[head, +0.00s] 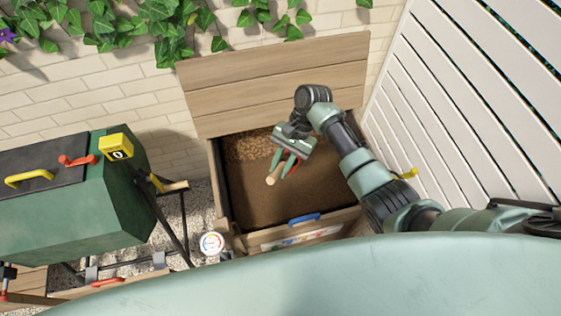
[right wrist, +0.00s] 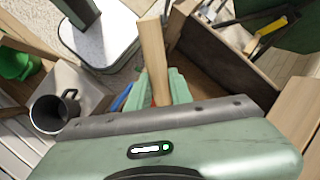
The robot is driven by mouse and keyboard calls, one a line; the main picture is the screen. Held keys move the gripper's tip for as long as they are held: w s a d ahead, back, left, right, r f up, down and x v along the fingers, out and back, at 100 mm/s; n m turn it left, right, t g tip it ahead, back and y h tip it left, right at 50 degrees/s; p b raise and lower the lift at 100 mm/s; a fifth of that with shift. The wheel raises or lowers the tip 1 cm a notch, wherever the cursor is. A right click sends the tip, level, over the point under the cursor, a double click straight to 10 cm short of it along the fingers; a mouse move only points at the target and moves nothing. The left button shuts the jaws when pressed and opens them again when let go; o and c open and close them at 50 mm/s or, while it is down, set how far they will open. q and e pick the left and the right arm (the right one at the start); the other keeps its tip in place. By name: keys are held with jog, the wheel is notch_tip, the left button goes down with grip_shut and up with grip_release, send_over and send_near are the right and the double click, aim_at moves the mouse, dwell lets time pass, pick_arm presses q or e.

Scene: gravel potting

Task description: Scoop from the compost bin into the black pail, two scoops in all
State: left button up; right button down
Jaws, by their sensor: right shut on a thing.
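The compost bin (head: 335,218) is an open wooden box with its lid raised, holding dark brown compost with a lighter, coarser patch at the back left. My right gripper (head: 287,165) is over the compost, shut on a tool with a pale wooden handle (head: 273,175). The handle (right wrist: 152,55) also shows between the fingers (right wrist: 163,88) in the right wrist view. The tool's scoop end is hidden, so I cannot tell whether it carries anything. A dark container with a side handle, perhaps the black pail (right wrist: 50,115), stands at the left of the right wrist view. My left gripper is not in view.
A green drum (head: 65,205) on a dark frame stands left of the bin. A brick wall (head: 60,90) with ivy is behind, a white slatted fence (head: 470,90) at the right. A round dial (head: 211,243) is near the bin's front left corner.

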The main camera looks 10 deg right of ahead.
jog(key=shift+f, duration=1.85)
jog(key=w+d+f+t+h+b, duration=0.1)
jog(key=w+f+b, duration=0.1)
jog(key=f+b, duration=1.15)
jog(key=w+d+f+t+h+b, duration=0.1)
jog(key=w+f+b, duration=0.1)
jog(key=f+b, duration=1.15)
jog(key=s+a+r+t+h+p, duration=0.1)
jog(key=r+t+p, duration=0.1)
jog(key=r+p, duration=1.1)
jog(key=s+r+t+h+p, duration=0.1)
jog(key=s+r+t+p, duration=0.1)
jog(key=r+p, duration=1)
jog(key=shift+s+a+r+n+p, duration=0.25)
jog(key=shift+a+r+n+p, duration=0.15)
jog(key=shift+p, duration=0.6)
